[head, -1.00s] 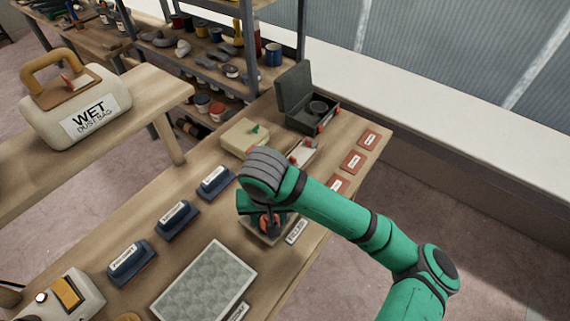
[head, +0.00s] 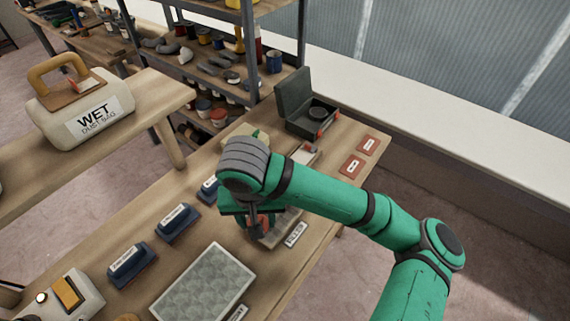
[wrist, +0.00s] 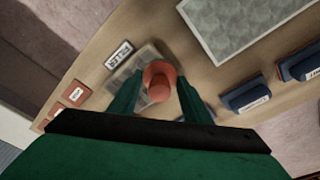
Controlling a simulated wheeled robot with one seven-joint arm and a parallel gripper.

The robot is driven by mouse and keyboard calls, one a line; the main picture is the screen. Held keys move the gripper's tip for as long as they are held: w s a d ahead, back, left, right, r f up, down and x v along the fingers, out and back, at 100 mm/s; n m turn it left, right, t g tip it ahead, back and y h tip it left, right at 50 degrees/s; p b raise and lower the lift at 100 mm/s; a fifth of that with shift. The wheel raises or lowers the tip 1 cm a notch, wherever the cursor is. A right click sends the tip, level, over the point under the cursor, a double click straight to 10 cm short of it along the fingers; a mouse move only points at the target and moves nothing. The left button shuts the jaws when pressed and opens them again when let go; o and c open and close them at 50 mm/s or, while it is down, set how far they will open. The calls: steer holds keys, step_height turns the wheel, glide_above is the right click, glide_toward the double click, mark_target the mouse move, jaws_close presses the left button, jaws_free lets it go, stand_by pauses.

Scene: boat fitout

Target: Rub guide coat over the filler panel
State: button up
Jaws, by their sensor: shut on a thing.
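My gripper (head: 256,218) is shut on a red-orange round-topped piece (wrist: 158,82), likely the guide coat applicator, which shows between both fingers in the wrist view.
Blue labelled blocks (head: 133,265) stand left of the panel on the bench (head: 120,225). A dark open case (head: 303,115) and red labelled cards (head: 352,166) lie at the back. A cream machine (head: 68,298) stands at the front left. The bench around the panel is mostly clear.

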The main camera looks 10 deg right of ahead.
steer(key=shift+r, duration=0.9)
steer(key=shift+a+r, duration=0.1)
steer(key=shift+r, duration=0.05)
steer(key=shift+s+d, duration=0.1)
steer(key=shift+d, duration=0.1)
